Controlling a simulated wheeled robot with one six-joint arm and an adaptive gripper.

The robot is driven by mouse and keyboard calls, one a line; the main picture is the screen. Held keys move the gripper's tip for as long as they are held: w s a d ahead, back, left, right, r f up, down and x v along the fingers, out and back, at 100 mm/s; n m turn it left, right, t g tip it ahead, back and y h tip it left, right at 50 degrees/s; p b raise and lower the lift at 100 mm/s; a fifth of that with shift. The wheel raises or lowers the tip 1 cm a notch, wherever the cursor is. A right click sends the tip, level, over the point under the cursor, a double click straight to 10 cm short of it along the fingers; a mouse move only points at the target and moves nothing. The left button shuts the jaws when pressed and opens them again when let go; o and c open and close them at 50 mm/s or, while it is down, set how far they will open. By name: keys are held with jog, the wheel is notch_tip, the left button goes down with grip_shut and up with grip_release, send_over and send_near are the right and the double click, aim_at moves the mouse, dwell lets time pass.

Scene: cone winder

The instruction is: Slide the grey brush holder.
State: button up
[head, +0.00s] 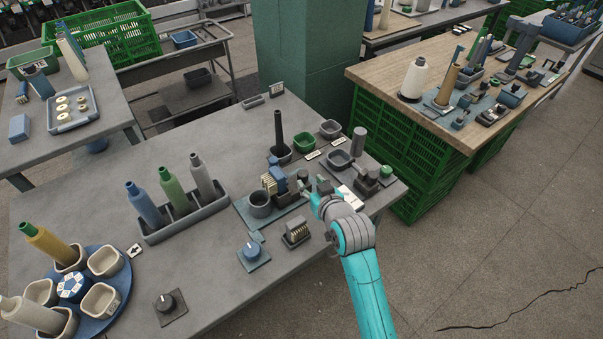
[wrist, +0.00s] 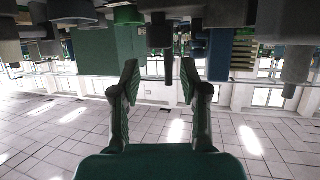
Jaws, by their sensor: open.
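A small grey block with pale bristle-like ribs (head: 297,233), which looks like the grey brush holder, sits on the grey table near its front edge, left of my arm. A blue block with tan ribs (head: 273,181) stands behind it on a blue-grey plate, and similar tan ribs show in the wrist view (wrist: 243,54). My gripper (head: 322,190) is at the table's right part, beyond the grey block and apart from it. In the upside-down wrist view my gripper's two fingers (wrist: 159,65) are spread with nothing held. I cannot pick out the grey block there.
A grey cup (head: 260,204) and blue knob (head: 252,250) stand left of the grey block. A bottle tray (head: 187,219) is further left. The table between has some bare room.

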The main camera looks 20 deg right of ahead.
aim_at(304, 174)
jog(key=x, duration=0.7)
jog(key=shift+w+f, duration=0.1)
jog(key=shift+w, duration=0.2)
